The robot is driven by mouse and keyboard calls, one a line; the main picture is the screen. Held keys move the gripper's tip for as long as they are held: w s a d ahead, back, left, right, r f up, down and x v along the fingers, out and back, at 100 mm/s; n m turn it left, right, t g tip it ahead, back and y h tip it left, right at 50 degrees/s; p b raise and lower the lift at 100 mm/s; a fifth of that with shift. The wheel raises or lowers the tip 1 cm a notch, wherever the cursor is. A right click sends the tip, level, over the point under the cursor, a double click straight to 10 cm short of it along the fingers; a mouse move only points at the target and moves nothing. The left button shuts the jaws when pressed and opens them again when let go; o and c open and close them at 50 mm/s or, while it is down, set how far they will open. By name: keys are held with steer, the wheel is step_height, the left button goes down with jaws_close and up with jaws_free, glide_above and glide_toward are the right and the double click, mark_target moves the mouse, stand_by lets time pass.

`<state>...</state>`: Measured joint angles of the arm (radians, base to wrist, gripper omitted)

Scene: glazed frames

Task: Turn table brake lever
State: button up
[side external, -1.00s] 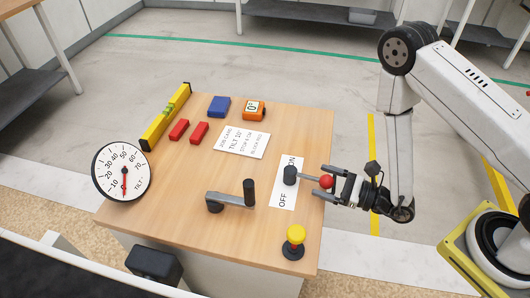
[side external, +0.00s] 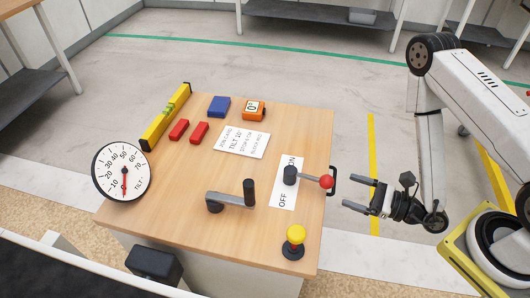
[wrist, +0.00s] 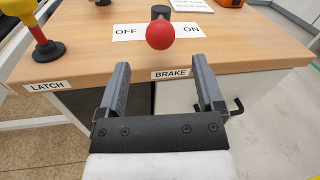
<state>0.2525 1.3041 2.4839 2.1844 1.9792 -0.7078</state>
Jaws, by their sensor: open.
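The brake lever is a grey rod with a red ball knob (side external: 326,181), set on a dark pivot (side external: 290,175) over a white OFF/ON plate (side external: 284,193). In the side view the rod points right, toward the table's right edge, between the two words. In the wrist view the red knob (wrist: 160,35) is ahead, between OFF and ON and above the BRAKE label (wrist: 171,74). My gripper (side external: 360,194) is open and empty, off the table's right edge and apart from the knob. Its two fingers (wrist: 159,80) point toward the knob in the wrist view.
A crank handle (side external: 231,199) and a yellow knob on a black base (side external: 295,237) are near the lever. A dial (side external: 122,171), level (side external: 167,116), red blocks (side external: 179,130), blue block (side external: 219,106), orange device (side external: 254,110) and card (side external: 241,142) lie farther left. A dark hook (side external: 333,181) juts from the right edge.

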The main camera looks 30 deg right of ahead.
steer(key=shift+s+d, duration=0.15)
steer(key=shift+s, duration=0.15)
steer(key=shift+w, duration=0.1)
steer(key=c, duration=0.7)
steer(key=shift+w+r+n+y, duration=0.2)
steer(key=shift+n+y, duration=0.1)
steer(key=shift+n, duration=0.1)
steer(key=c, duration=0.4)
steer(key=shift+w+d+n+y, duration=0.15)
steer(key=shift+w+n+y, duration=0.15)
steer(key=shift+w+n, duration=0.1)
jaws_close()
steer(key=w+d+r+n+g+y, duration=0.1)
steer(key=d+n+g, duration=0.5)
steer(key=n, duration=0.6)
steer(key=w+d+r+n+g+y, duration=0.1)
steer(key=w+d+n+g+y, duration=0.2)
steer(key=n, duration=0.9)
steer(key=w+d+g, duration=0.2)
steer(key=d, duration=0.1)
steer(key=shift+w+d+r+n+g+y, duration=0.2)
steer(key=shift+d+r+n+g+y, duration=0.15)
steer(key=shift+r+n+g+y, duration=0.05)
